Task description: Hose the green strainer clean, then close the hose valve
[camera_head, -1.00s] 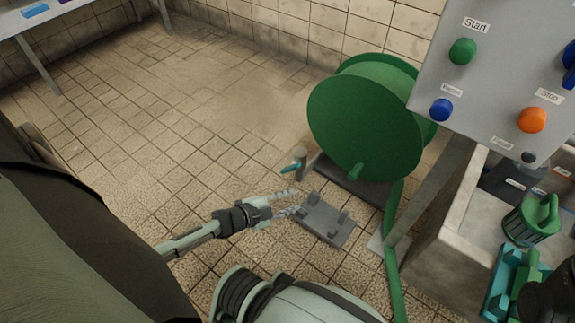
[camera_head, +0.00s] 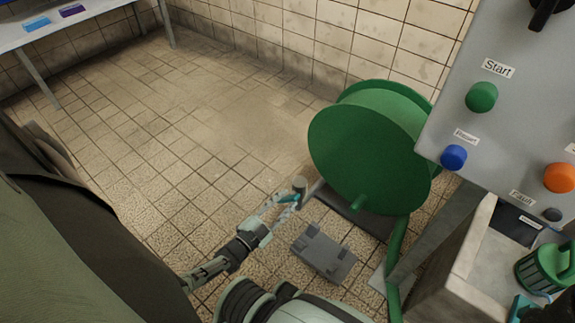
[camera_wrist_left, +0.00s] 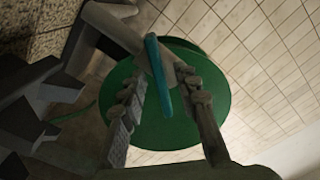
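The hose valve is a short grey post with a teal lever (camera_head: 289,198) beside the green hose reel (camera_head: 365,150). My left gripper (camera_head: 278,211) is at the lever with its fingers apart. In the left wrist view the lever (camera_wrist_left: 158,75) lies between the spread fingertips of my left gripper (camera_wrist_left: 165,92); I cannot tell whether they touch it. The green strainer (camera_head: 540,272), a ribbed basket with a handle, is in the sink at the lower right, partly cut off. A dark shape at the lower right edge may be my right gripper; its fingers cannot be made out.
A grey control panel (camera_head: 510,130) with Start and other buttons overhangs the sink (camera_head: 455,265). A grey plate with raised blocks (camera_head: 322,252) lies on the floor beside the reel. The green hose (camera_head: 395,255) runs down from it. Tiled floor to the left is clear.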

